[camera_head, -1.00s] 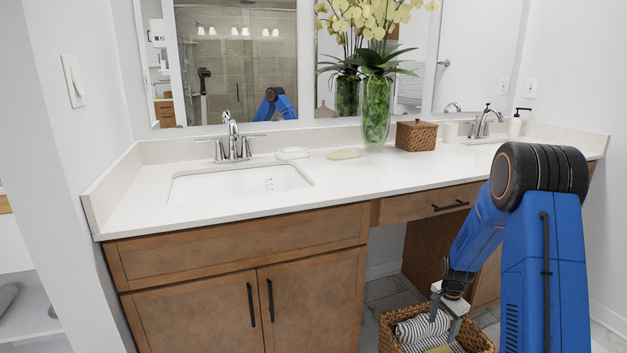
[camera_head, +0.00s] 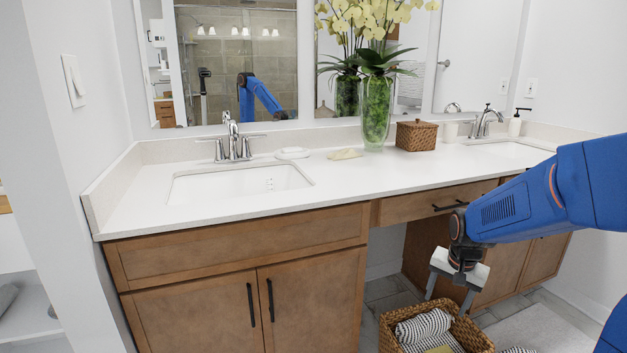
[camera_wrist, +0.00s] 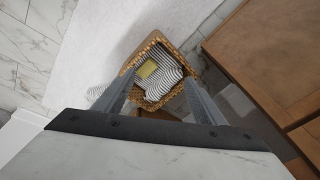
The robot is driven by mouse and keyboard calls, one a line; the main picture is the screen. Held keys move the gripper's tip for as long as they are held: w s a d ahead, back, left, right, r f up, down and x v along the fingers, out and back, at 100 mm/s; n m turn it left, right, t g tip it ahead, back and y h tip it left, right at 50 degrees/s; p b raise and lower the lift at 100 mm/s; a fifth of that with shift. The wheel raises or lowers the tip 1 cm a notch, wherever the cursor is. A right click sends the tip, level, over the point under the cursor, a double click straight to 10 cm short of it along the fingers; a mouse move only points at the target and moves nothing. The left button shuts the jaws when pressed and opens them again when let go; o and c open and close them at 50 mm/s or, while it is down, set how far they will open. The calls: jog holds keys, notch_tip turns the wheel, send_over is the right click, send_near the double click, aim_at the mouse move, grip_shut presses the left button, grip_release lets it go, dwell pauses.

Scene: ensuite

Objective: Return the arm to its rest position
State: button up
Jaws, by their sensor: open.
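My gripper (camera_head: 449,303) is open and empty. It hangs pointing down above the wicker basket (camera_head: 468,331) on the floor, in front of the vanity. In the wrist view the two fingers of my gripper (camera_wrist: 160,100) stand apart, with the basket (camera_wrist: 131,70) below and between them. The basket holds striped towels (camera_head: 424,326) and a yellow item (camera_head: 438,350), also visible in the wrist view (camera_wrist: 147,69). My blue arm reaches in from the right side of the head view.
The wooden vanity (camera_head: 190,310) with its white countertop (camera_head: 345,180) stands beside my arm. On the counter are a glass vase of orchids (camera_head: 376,122), a lidded wicker box (camera_head: 416,136), a soap dish (camera_head: 292,153) and a soap dispenser (camera_head: 515,124). A pale mat (camera_head: 540,328) lies at right.

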jog(key=s+a+r+n+t, duration=0.1)
jog(key=s+a+r+n, duration=0.1)
jog(key=s, duration=0.6)
jog(key=s+a+r+n, duration=0.2)
jog(key=s+r+n, duration=0.1)
jog(key=s, duration=0.6)
jog(key=s+a+r+n+t, duration=0.1)
jog(key=s+a+r+n, duration=0.1)
jog(key=s+r, duration=0.3)
jog(key=s, duration=0.4)
jog(key=shift+s+a+n+t, duration=0.2)
jog(key=shift+a+n+t, duration=0.1)
jog(key=shift+a, duration=0.05)
